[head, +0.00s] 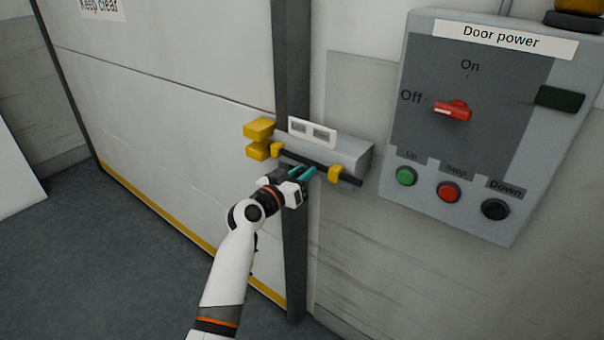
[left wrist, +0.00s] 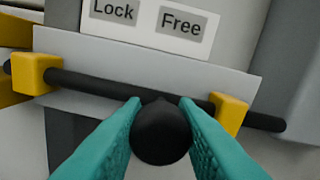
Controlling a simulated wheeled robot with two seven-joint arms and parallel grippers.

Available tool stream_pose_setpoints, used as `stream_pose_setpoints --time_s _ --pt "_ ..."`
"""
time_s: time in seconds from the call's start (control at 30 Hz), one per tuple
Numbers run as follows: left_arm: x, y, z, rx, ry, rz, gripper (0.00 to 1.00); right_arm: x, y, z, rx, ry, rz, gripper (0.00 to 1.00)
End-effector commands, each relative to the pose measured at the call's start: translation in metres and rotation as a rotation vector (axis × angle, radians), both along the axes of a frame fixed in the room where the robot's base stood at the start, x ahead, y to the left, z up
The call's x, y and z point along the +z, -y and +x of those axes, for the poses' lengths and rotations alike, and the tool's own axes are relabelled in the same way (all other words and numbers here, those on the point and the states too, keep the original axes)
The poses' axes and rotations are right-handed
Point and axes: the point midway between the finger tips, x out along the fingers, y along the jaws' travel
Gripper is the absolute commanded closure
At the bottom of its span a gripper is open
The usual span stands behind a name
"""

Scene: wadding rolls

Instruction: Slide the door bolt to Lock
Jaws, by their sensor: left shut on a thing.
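The door bolt is a black rod (left wrist: 85,83) running through two yellow guides on a grey bracket; it also shows in the head view (head: 347,179). Its round black knob (left wrist: 162,133) sits between the teal fingers of my left gripper (left wrist: 162,130), which are shut on it. In the head view my left gripper (head: 302,173) is at the bolt, between the guides, and hides the knob. A label plate (left wrist: 150,22) above reads Lock on the left and Free on the right. The knob is below the Free side. My right gripper is not in view.
The left yellow guide (left wrist: 36,74) and right yellow guide (left wrist: 229,116) flank the knob, the right one closer. Yellow brackets (head: 259,138) stand on the door at left. A Door power box (head: 393,140) with a red switch (head: 453,111) and buttons hangs at right.

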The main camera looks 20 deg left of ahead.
Motion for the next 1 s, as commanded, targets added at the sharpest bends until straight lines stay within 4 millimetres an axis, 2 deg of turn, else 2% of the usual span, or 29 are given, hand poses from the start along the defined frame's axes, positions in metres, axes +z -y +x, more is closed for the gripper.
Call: stream_pose_setpoints --time_s 0.13,0.3,0.43,0.6,0.87,0.9,1.0 --pt "-0.004 -0.008 0.003 0.001 0.001 0.003 1.00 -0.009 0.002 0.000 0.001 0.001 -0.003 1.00" --pt "-0.007 -0.039 0.014 0.003 0.005 0.007 1.00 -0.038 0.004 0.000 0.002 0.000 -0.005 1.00" --pt "-0.005 -0.056 0.020 0.001 0.004 0.005 1.00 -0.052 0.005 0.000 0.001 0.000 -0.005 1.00" --pt "-0.001 -0.066 0.024 0.002 0.000 0.000 1.00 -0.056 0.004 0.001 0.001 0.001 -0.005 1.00" --pt "0.001 -0.067 0.024 0.003 0.001 0.000 1.00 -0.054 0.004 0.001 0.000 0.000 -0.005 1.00" --pt "0.001 -0.067 0.024 0.004 0.001 0.000 0.69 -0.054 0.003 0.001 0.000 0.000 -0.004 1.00" --pt "0.001 -0.067 0.024 0.003 0.002 0.001 0.52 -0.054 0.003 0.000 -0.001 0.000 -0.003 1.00"
